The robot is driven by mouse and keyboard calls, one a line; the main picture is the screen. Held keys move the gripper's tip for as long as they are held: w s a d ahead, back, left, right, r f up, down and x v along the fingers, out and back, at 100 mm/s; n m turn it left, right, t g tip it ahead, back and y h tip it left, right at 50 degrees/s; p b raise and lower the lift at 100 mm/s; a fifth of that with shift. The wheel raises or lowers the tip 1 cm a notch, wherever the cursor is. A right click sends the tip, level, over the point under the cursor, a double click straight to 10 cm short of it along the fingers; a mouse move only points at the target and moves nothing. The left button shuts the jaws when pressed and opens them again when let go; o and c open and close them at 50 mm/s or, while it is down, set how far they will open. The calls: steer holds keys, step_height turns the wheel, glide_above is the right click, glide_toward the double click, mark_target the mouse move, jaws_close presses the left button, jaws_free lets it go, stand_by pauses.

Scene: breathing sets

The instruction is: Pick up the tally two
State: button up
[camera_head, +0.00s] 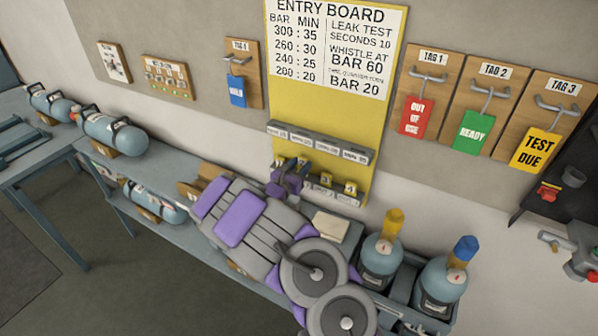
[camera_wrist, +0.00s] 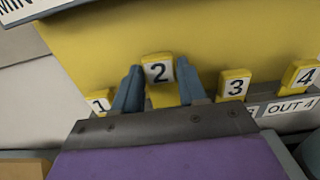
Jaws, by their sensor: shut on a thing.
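The tally two (camera_wrist: 158,70) is a small yellow block with a white face marked 2. In the wrist view it sits between the two blue fingers of my gripper (camera_wrist: 157,88), which is shut on it. In the head view my gripper (camera_head: 287,180) is at the lower rack of the yellow entry board (camera_head: 330,120), and my purple and grey arm hides part of that area. I cannot tell whether the tally is clear of its slot.
Tally one (camera_wrist: 100,102) is close to the left finger; tally three (camera_wrist: 234,85) and tally four (camera_wrist: 302,74) stand to the right. The upper rack (camera_head: 318,142) is above my gripper. Two upright cylinders (camera_head: 380,262) (camera_head: 440,285) stand at the lower right.

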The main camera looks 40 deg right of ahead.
steer(key=s+a+r+p, duration=0.1)
steer(key=s+a+p, duration=0.1)
steer(key=s, duration=1.3)
steer(key=shift+s+a+r, duration=0.15)
steer(key=shift+s+a, duration=0.15)
steer(key=shift+a, duration=0.3)
